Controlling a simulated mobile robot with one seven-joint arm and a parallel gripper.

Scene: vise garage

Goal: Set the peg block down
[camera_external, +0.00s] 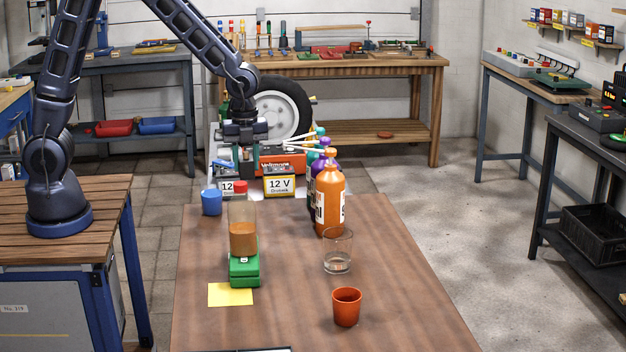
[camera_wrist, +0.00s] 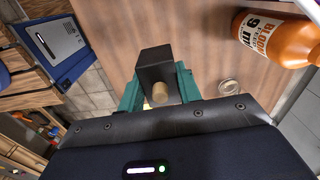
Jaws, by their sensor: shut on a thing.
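The peg block shows in the wrist view as a dark block (camera_wrist: 155,62) with a round wooden peg (camera_wrist: 159,94) standing out of it. My gripper (camera_wrist: 157,86) is shut on it, with a teal finger on each side. In the external view my gripper (camera_external: 241,165) points down above the far left part of the brown table (camera_external: 290,318). There the block is hard to make out among the fingers and the things behind. I cannot tell how far it is above the tabletop.
An orange bottle (camera_external: 330,200) stands to the right, with more bottles behind. A green block with an amber container (camera_external: 243,240), a glass (camera_external: 337,255) and an orange cup (camera_external: 346,307) stand nearer.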

